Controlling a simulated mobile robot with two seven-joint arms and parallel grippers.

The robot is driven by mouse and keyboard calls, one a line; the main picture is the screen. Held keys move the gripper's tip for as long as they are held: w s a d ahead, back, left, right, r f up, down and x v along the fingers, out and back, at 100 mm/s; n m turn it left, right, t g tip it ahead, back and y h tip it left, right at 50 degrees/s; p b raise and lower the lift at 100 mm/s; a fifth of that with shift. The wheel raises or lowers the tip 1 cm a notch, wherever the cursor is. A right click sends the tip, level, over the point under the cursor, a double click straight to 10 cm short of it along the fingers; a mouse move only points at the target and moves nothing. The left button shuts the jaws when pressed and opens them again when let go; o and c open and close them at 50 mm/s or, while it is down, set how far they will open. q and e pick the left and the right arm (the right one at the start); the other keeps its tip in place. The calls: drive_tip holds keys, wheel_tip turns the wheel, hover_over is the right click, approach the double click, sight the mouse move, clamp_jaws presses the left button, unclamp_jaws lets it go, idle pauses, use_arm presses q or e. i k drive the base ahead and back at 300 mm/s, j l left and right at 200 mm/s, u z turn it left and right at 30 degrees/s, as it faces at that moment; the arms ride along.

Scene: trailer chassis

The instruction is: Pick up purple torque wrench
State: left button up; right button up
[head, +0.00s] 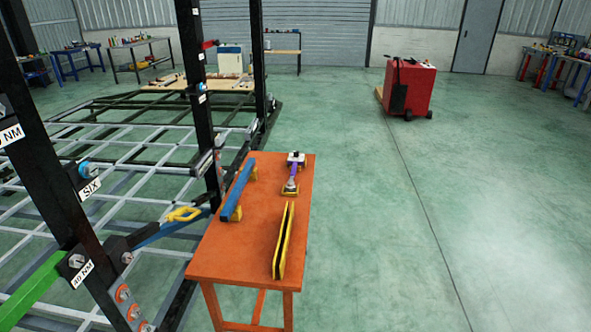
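The purple torque wrench (294,171) lies on the orange table (225,257), near its far right corner. Its purple shaft runs roughly away from me. Its far end is at a small dark and white block, and its near end is at a yellow support. Neither of my grippers shows in the head view, and nothing is touching the wrench.
A long blue tool (238,190) rests on yellow supports to the left, and a yellow and black tool (283,241) stands nearer. The dark chassis frame (205,110) with labelled posts is close on the left. Floor right of the table is clear up to a red cart (415,90).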

sight(291, 187)
drive_tip(key=k, duration=0.75)
drive_tip(key=k+u, duration=0.15)
drive_tip(key=u, duration=0.2)
drive_tip(key=k+u, duration=0.2)
drive_tip(key=u, duration=0.15)
drive_tip(key=k+j+u, duration=0.15)
drive_tip(key=u, duration=2)
drive_tip(key=k+l+u, duration=0.2)
drive_tip(key=l, duration=0.3)
drive_tip(key=l+u, duration=0.15)
drive_tip(key=l, duration=0.3)
drive_tip(key=k+l, duration=0.1)
drive_tip(key=l, duration=0.3)
drive_tip(key=k+l, duration=0.15)
drive_tip(key=l, duration=0.25)
drive_tip(key=k+l, duration=0.1)
drive_tip(key=l, duration=0.3)
drive_tip(key=k+l, duration=0.15)
drive_tip(key=l, duration=0.25)
drive_tip(key=k+l, duration=0.1)
drive_tip(key=l, duration=0.3)
drive_tip(key=k+l, duration=0.1)
drive_tip(key=l, duration=0.3)
drive_tip(key=k+l, duration=0.15)
drive_tip(key=l, duration=0.25)
drive_tip(key=k+l, duration=0.1)
drive_tip(key=l, duration=0.3)
